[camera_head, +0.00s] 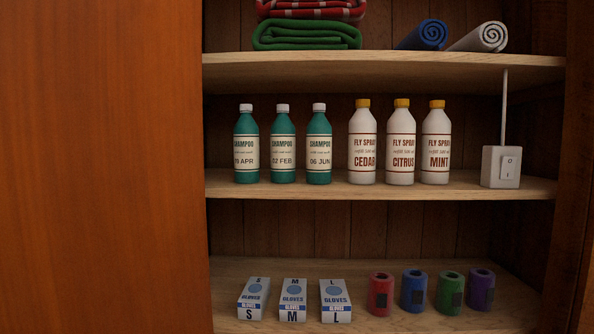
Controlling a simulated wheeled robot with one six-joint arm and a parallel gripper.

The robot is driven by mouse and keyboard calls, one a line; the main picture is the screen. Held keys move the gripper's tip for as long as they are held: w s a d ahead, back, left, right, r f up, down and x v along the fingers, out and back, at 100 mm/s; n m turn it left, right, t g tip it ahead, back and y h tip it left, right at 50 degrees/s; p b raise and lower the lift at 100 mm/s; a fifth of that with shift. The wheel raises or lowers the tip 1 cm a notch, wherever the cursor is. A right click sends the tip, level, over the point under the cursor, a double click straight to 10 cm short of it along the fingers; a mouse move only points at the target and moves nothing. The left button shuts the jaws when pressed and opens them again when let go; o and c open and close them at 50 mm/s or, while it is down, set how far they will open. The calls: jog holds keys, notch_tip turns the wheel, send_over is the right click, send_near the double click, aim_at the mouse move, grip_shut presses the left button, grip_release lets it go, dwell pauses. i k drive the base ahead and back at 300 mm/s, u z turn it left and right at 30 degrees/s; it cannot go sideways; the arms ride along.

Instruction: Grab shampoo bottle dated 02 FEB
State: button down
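The shampoo bottle dated 02 FEB (283,145) is green with a white cap and a cream label. It stands upright on the middle shelf, second from the left. A like bottle dated 09 APR or similar (246,145) stands to its left; the first digit is hard to read. The shampoo bottle dated 06 JUN (319,145) stands to its right. Small gaps separate the three bottles. My gripper does not show in this view.
On the middle shelf (400,188) are white fly spray bottles, CEDAR (362,142), CITRUS (400,142) and MINT (436,142), and a switch box (501,166). The upper shelf (380,65) is above. A wooden panel (100,170) fills the left. Glove boxes (293,300) stand below.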

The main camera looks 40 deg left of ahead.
aim_at(283, 131)
jog(key=u, duration=1.75)
